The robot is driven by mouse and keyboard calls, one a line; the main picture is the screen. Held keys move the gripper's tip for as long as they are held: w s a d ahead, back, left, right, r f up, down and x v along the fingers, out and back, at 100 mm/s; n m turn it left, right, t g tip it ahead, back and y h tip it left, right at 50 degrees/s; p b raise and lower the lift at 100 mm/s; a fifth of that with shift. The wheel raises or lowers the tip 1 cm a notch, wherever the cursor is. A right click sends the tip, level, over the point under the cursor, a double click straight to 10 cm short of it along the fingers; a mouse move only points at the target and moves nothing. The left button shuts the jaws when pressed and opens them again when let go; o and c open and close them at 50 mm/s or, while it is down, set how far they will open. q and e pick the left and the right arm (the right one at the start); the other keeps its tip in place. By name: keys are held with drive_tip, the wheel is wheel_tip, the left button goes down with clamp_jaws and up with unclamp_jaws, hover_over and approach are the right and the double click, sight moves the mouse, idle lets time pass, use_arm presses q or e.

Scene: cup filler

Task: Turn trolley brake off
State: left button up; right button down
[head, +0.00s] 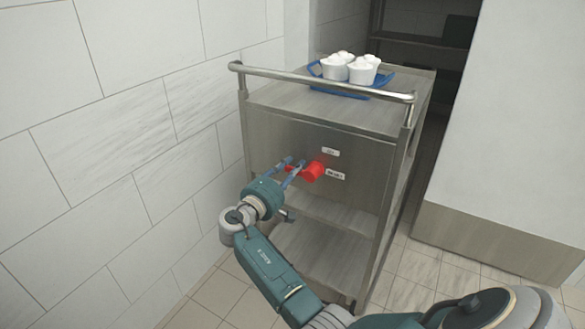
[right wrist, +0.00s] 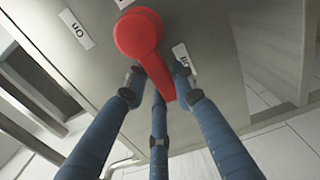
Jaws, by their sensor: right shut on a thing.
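The trolley (head: 330,135) is a grey metal cart with a push rail, standing beside the tiled wall. On its end panel is a red brake lever (head: 312,171) with a round hub; it also shows large in the right wrist view (right wrist: 138,34). Two white labels sit by the lever, one reading "ON" (right wrist: 76,29), the other (right wrist: 184,59) partly hidden by a finger. My right gripper (head: 294,164) reaches the panel, and its blue fingers are shut around the lever's narrow arm, below the hub in the wrist view. My left gripper is not in view.
A blue tray (head: 340,91) with several white cups (head: 362,70) stands on the trolley's top. The tiled wall (head: 110,130) is close on the left. A white wall or door (head: 515,120) stands at right, with open floor (head: 420,275) between.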

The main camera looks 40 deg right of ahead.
drive_tip(key=c, duration=1.4)
unclamp_jaws()
drive_tip(key=shift+a, duration=0.1)
drive_tip(key=v, duration=1.2)
drive_tip(key=shift+w, duration=0.1)
